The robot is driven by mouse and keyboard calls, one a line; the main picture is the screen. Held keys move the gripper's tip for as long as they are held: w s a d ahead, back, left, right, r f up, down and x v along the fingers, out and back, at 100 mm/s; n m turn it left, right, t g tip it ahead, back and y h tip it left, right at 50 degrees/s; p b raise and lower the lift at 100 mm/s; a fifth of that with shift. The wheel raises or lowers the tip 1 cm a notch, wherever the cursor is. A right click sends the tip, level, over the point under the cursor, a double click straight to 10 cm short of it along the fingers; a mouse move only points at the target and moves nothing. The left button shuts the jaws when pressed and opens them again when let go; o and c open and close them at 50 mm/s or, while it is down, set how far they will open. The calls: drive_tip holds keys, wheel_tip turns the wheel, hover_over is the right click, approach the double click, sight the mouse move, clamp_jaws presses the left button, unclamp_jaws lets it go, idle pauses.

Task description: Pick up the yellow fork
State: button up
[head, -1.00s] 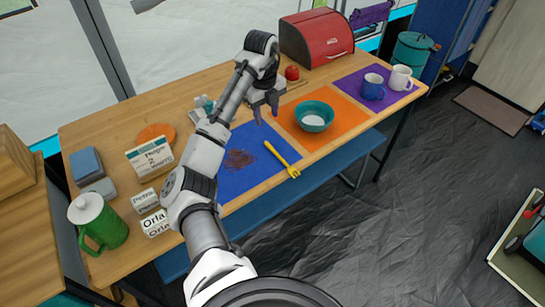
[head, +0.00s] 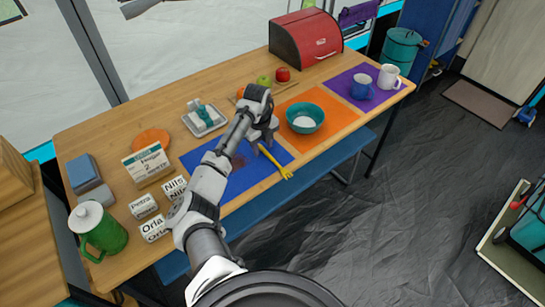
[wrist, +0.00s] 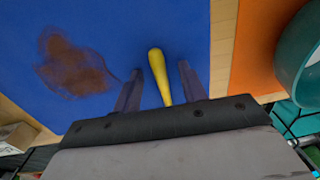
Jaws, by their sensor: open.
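The yellow fork (head: 280,168) lies on the blue mat (head: 263,178), its tined end reaching past the table's front edge. In the wrist view the fork's handle (wrist: 160,76) points up between my two open fingers, touching neither as far as I can tell. My gripper (head: 263,142) is low over the blue mat at the handle end of the fork. The gripper also shows in the wrist view (wrist: 159,82), open and empty. The fork's tined end is hidden behind the gripper body there.
A teal bowl (head: 305,118) stands on the orange mat (head: 343,117) just right of my gripper. A brown stain (wrist: 75,65) marks the blue mat. Name blocks (head: 143,206) and a green jug (head: 97,231) are at left.

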clamp_jaws()
idle(0.6)
